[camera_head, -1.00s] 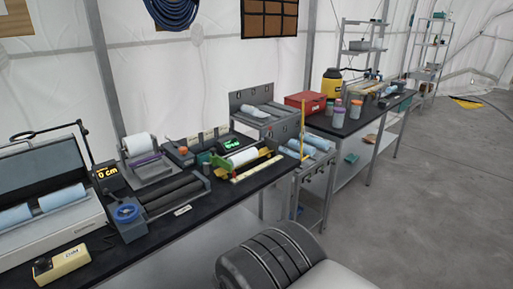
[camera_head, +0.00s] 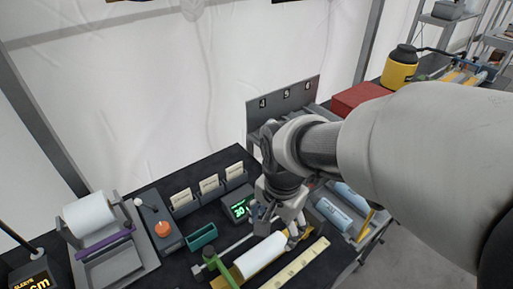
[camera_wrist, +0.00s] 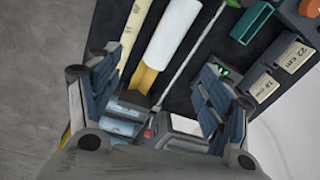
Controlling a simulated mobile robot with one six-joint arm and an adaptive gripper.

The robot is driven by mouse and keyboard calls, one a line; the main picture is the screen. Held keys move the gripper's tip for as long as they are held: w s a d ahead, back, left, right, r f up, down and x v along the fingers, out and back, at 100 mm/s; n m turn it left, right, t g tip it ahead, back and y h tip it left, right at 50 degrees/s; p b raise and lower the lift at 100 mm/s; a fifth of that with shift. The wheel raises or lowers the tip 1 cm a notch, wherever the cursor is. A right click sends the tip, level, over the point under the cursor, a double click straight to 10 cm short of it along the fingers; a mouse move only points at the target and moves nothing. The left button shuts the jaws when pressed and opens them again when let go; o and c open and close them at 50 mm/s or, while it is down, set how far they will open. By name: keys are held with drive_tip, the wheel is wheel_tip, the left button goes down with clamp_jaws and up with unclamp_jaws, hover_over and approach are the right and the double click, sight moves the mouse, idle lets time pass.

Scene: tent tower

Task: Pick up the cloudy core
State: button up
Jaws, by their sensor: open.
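A white, opaque core (camera_head: 262,256) lies in a yellow-ended cradle on the black bench; I take it for the cloudy core. In the wrist view this core (camera_wrist: 173,32) runs away from me toward the top, with the yellow cradle end (camera_wrist: 144,78) nearer. My gripper (camera_head: 287,226) hangs over the core's right end in the head view and partly hides it. In the wrist view my gripper (camera_wrist: 158,66) is open, fingers spread to both sides of the cradle end, with nothing held. Whether a finger touches anything is unclear.
A pale ruler strip (camera_head: 297,264) lies beside the core, and a green upright (camera_head: 218,266) stands at its left. A lit display (camera_head: 238,206) and label holders (camera_head: 209,186) are behind. Pale-blue cores (camera_head: 333,212) lie on a rack at right. A red box (camera_head: 358,97) stands beyond.

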sight(262, 249)
drive_tip(key=a+f+m, duration=0.1)
drive_tip(key=f, duration=0.3)
drive_tip(key=w+f+b, duration=0.1)
drive_tip(key=f, duration=0.4)
drive_tip(key=w+a+f+m+g+b, duration=0.1)
drive_tip(key=f, duration=0.4)
drive_tip(key=shift+w+a+m, duration=0.2)
drive_tip(key=shift+a+m, duration=0.1)
drive_tip(key=shift+a, duration=0.05)
drive_tip(key=shift+w+d+f+b, duration=0.1)
drive_tip(key=shift+f+b, duration=1.2)
drive_tip(key=shift+f, duration=1.6)
drive_tip(key=shift+r, duration=0.1)
drive_tip(key=c, duration=1.5)
